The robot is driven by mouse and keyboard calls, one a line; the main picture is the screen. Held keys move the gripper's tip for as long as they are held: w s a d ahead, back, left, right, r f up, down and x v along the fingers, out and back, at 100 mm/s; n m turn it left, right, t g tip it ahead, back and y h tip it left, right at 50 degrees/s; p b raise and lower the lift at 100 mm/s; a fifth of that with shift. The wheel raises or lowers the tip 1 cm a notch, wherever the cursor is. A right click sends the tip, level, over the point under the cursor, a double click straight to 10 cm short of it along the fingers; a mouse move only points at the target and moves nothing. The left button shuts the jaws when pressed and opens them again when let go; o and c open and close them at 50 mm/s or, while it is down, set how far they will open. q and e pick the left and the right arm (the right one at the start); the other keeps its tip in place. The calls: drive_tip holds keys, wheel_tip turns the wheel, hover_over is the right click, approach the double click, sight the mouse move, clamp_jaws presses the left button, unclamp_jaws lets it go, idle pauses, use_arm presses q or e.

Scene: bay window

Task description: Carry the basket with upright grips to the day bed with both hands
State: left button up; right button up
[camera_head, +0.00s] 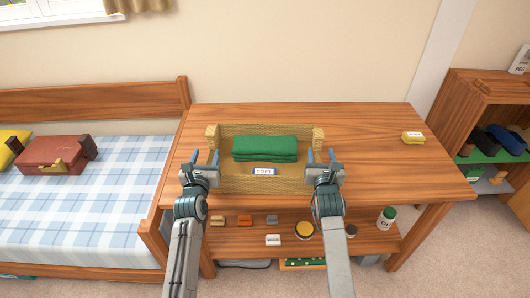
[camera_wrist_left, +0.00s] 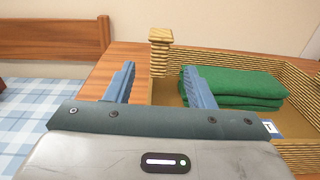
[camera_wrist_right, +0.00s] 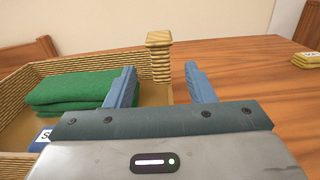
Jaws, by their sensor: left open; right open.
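The woven basket (camera_head: 235,183) stands on the wooden table and holds folded green cloth (camera_head: 265,148). My left gripper (camera_head: 205,157) is open at the basket's left end; in the left wrist view the left grip (camera_wrist_left: 160,38) shows beyond and between the fingers. My right gripper (camera_head: 321,156) is open at the right end, with the right grip (camera_wrist_right: 159,45) beyond and between its fingers. The day bed (camera_head: 100,210) is at the left.
A brown case (camera_head: 52,153) and yellow pillow (camera_head: 12,143) lie at the bed's far left; the plaid cover nearer is clear. The bed's wooden end (camera_head: 153,240) adjoins the table (camera_head: 385,160). A yellow item (camera_head: 413,138) lies at right. The lower shelf holds jars and small blocks.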

sight(210, 139)
use_arm(q)
drive_tip(key=w, duration=1)
drive_tip(key=shift+w+d+r, duration=0.15)
drive_tip(key=shift+d, duration=0.1)
use_arm(e)
drive_tip(key=w, duration=1)
drive_tip(key=shift+w+d+r, duration=0.15)
drive_tip(key=shift+d, duration=0.15)
use_arm(q)
drive_tip(key=shift+c, duration=0.2)
use_arm(e)
drive_tip(key=shift+c, duration=0.2)
use_arm(q)
clamp_jaws()
use_arm(e)
clamp_jaws()
